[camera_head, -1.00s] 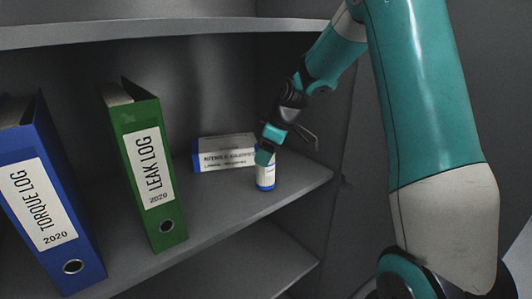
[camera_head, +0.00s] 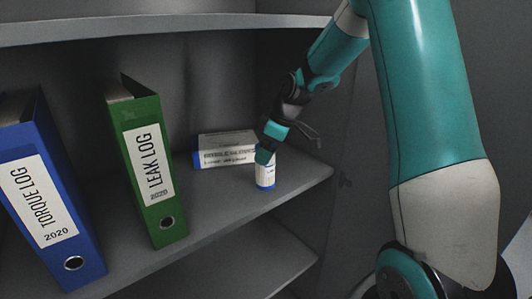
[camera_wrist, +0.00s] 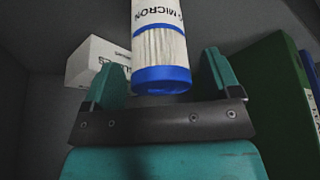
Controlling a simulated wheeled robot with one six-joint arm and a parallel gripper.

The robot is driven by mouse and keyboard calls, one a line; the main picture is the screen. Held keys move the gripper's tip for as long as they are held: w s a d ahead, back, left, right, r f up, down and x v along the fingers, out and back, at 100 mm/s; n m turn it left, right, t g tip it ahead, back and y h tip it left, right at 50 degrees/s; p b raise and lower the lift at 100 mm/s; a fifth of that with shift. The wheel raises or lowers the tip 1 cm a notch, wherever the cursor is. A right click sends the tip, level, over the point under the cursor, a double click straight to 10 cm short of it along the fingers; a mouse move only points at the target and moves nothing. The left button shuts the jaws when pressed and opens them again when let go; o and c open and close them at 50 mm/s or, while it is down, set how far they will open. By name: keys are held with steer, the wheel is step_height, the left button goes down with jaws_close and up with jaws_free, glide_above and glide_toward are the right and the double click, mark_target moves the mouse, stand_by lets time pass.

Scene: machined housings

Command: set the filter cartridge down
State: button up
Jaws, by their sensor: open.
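The filter cartridge (camera_head: 265,178) is a small white cylinder with blue bands. It stands upright on the grey shelf (camera_head: 230,215) near its right end, in front of a white box. My gripper (camera_head: 264,157) is at the cartridge's top and hides part of it. In the wrist view the cartridge (camera_wrist: 161,50) shows its pleated side, a blue end and the lettering "MICRON". It lies between the two teal fingers of my gripper (camera_wrist: 165,75), with a visible gap on each side. The jaws are open.
A white and blue box of gloves (camera_head: 226,150) lies behind and left of the cartridge. A green "LEAK LOG" binder (camera_head: 148,170) and a blue "TORQUE LOG" binder (camera_head: 45,215) stand further left. The shelf is clear between the green binder and the cartridge.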

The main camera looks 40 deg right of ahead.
steer(key=v, duration=0.6)
steer(key=shift+s+a+r, duration=0.15)
steer(key=shift+a, duration=0.15)
steer(key=s+a+r+g+y, duration=0.1)
steer(key=s+a, duration=0.3)
steer(key=a, duration=0.4)
steer(key=s+a+r, duration=0.1)
steer(key=s+a, duration=0.3)
steer(key=a, duration=0.3)
steer(key=s+a+g, duration=0.1)
steer(key=s+a, duration=0.4)
steer(key=s, duration=0.4)
steer(key=s+a+f+m+g, duration=0.1)
steer(key=s+a, duration=0.4)
steer(key=s, duration=0.4)
steer(key=shift+g, duration=0.3)
steer(key=shift+w+f, duration=0.1)
